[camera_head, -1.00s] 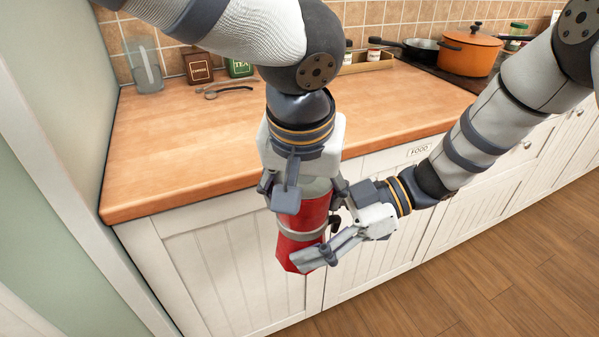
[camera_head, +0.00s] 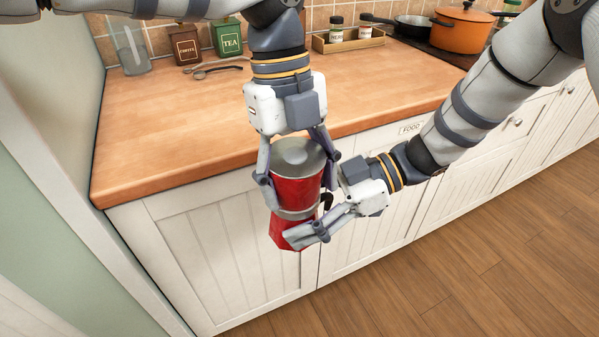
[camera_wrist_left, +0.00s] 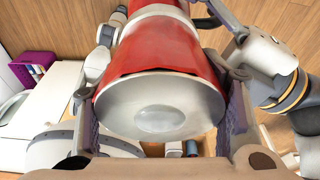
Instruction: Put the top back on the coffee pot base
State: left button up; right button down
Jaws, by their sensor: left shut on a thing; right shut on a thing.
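The red coffee pot top (camera_head: 297,188), with a grey lid (camera_head: 292,153), is upright above the red base (camera_head: 284,229). A grey band lies between them, and they look in contact; whether they are fully seated I cannot tell. My left gripper (camera_head: 298,180) is shut on the top, one finger on each side. My right gripper (camera_head: 312,232) is shut on the base from the right and hides part of it. In the left wrist view the lid (camera_wrist_left: 160,105) faces the camera between the fingers, with the red top (camera_wrist_left: 160,45) behind it.
Both grippers hold the pot in the air in front of the wooden counter (camera_head: 160,130) and white cabinets (camera_head: 215,250). Tins, a glass, spoons, a spice rack (camera_head: 348,41) and an orange pot (camera_head: 462,32) stand at the back. The counter's middle is clear.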

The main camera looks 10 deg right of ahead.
pick_arm(q)
jog(key=m+y, duration=0.1)
jog(key=m, duration=0.3)
jog(key=m+y, duration=0.1)
jog(key=m, duration=0.3)
jog(key=shift+a, duration=0.2)
jog(key=m+y, duration=0.1)
jog(key=m, duration=0.2)
jog(key=shift+a+m+t, duration=0.15)
jog(key=shift+m+t, duration=0.15)
jog(key=shift+m, duration=0.1)
jog(key=m+y, duration=0.1)
jog(key=m, duration=0.3)
jog(key=shift+a+m+t, duration=0.1)
jog(key=shift+m+t, duration=0.2)
jog(key=shift+w+a+m, duration=0.1)
jog(key=shift+w+m, duration=0.1)
jog(key=shift+m, duration=0.3)
jog(key=o, duration=1.3)
